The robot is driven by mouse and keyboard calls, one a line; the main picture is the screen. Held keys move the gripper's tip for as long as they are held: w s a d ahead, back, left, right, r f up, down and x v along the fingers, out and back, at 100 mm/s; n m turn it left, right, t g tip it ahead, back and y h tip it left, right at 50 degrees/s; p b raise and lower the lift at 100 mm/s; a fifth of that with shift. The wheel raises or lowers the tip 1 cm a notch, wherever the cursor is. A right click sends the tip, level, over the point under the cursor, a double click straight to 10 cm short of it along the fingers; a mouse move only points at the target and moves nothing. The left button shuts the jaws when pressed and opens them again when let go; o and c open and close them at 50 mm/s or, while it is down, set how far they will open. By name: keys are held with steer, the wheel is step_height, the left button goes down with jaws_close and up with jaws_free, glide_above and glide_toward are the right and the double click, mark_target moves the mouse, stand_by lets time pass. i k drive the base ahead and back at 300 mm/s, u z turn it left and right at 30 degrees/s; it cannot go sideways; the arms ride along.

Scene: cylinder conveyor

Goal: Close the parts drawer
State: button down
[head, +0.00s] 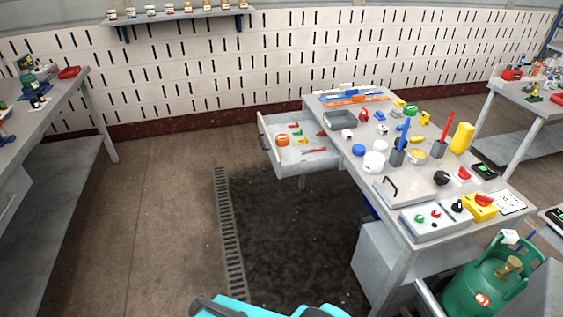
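The parts drawer (322,160) is open in the head view. It sticks out from the left side of the grey workbench (352,167), below the bench top. Its grey front panel (267,143) with a small handle faces left, clear of the bench edge. Inside lie an orange round part (282,140) and several small red, green and yellow parts. My gripper is not in view. Only cyan and dark parts of my own body show at the bottom edge, well apart from the drawer.
The bench top holds many items, including a yellow cylinder (461,138), a white jar (374,162) and a control box (436,220). A green gas cylinder (490,283) stands at the lower right. Another bench (40,122) stands left. The floor (165,205) left of the drawer is free.

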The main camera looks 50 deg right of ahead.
mark_target(286, 162)
steer(key=u, duration=0.15)
steer(key=i, duration=0.9)
steer(key=z, duration=0.05)
